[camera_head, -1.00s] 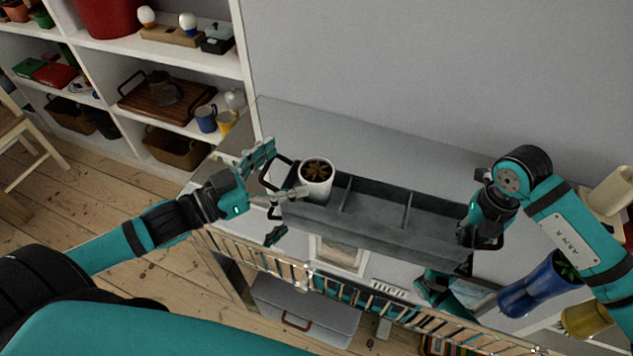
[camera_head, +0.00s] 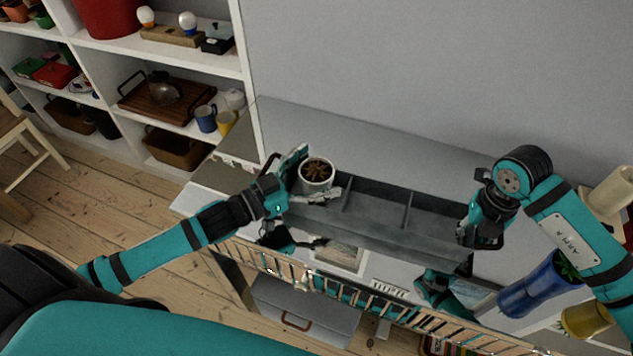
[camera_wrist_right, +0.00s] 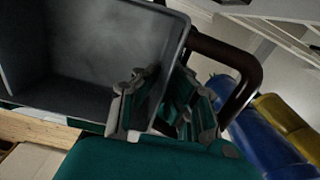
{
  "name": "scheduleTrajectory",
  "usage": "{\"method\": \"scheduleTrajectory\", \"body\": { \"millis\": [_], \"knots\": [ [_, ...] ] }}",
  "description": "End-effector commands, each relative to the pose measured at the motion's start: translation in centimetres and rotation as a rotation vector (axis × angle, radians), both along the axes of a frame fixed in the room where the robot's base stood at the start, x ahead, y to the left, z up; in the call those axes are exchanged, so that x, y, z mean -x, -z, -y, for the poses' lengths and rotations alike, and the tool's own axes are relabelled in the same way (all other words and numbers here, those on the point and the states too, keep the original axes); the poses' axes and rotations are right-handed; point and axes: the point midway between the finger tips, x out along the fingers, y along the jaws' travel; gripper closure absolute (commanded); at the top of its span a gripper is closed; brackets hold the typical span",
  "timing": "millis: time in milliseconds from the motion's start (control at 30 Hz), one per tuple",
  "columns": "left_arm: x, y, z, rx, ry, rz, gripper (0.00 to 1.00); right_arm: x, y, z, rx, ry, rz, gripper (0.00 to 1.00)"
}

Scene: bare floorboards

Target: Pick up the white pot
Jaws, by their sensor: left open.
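The white pot (camera_head: 316,186), with dark soil and a brown plant in it, stands upright in the left end of a grey compartment tray (camera_head: 352,236). My left gripper (camera_head: 318,178) is open, with one finger behind the pot and the other in front of it. I cannot tell whether the fingers touch the pot. My right gripper (camera_head: 478,228) is at the tray's right end. In the right wrist view its fingers (camera_wrist_right: 165,105) straddle the tray's end wall beside the dark handle, one inside and one outside, and appear shut on it. The tray's other compartments look empty.
A grey-white surface (camera_head: 290,125) lies behind the tray, against the wall. A wooden rail (camera_head: 262,262) runs in front. A blue vase (camera_head: 535,288) and a yellow pot (camera_head: 585,318) stand at the right. Shelves (camera_head: 250,80) stand at the left.

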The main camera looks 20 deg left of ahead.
Motion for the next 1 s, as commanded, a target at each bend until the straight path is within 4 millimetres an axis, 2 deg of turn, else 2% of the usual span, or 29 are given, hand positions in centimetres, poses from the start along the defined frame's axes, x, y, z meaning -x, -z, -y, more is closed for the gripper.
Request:
{"method": "scheduleTrajectory", "body": {
  "millis": [267,800,1000],
  "knots": [
    [-0.19,0.03,0.18,0.000,0.000,-0.001,0.05,0.01,0.03,-0.02,0.000,0.000,0.000,1.00],
    [-0.17,0.02,0.15,0.001,0.000,-0.001,0.76,0.03,0.04,-0.04,-0.001,-0.001,-0.001,1.00],
    [-0.19,-0.10,0.17,0.001,0.001,0.002,0.77,0.04,0.04,-0.04,-0.001,-0.001,-0.001,1.00]
  ]
}}
